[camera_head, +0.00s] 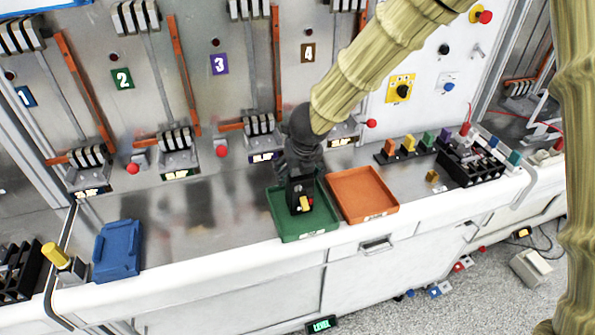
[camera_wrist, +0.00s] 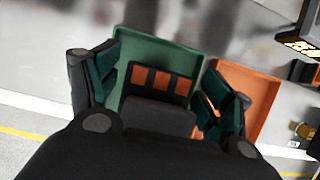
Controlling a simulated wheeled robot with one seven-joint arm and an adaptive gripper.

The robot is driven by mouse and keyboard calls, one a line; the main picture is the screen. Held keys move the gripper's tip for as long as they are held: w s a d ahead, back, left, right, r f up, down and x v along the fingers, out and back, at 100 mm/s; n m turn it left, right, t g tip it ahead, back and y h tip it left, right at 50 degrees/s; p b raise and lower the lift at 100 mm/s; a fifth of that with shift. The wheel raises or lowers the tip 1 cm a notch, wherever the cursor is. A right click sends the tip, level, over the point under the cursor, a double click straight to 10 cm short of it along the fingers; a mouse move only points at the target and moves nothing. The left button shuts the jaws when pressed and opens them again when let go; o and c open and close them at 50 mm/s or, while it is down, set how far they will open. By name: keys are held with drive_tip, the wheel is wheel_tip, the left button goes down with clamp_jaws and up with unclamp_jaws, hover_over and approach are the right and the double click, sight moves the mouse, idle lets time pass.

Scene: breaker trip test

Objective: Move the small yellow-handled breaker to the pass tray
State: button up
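The small breaker (camera_head: 301,188) is a black block with a yellow handle (camera_head: 305,203). It is upright at the green tray (camera_head: 290,228), directly below my gripper (camera_head: 300,172). In the wrist view the breaker (camera_wrist: 160,82) shows a dark face with several orange patches. The fingers of my gripper (camera_wrist: 165,88) stand wide apart, one on each side of it. I cannot tell whether they touch it, or whether its base rests on the tray floor. The tray also shows behind it in the wrist view (camera_wrist: 160,52). Its front label is too small to read.
An orange tray (camera_head: 362,193) stands right beside the green one and looks empty. A blue bin (camera_head: 118,250) is at the left. Coloured-handled breakers (camera_head: 405,148) and a black rack (camera_head: 470,165) stand at the right. A switch panel (camera_head: 215,100) rises behind. The counter's left middle is clear.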

drive_tip(key=shift+r, duration=0.1)
drive_tip(key=shift+r, duration=0.4)
drive_tip(key=b+v, duration=0.1)
drive_tip(key=v, duration=1)
drive_tip(key=shift+s, duration=0.2)
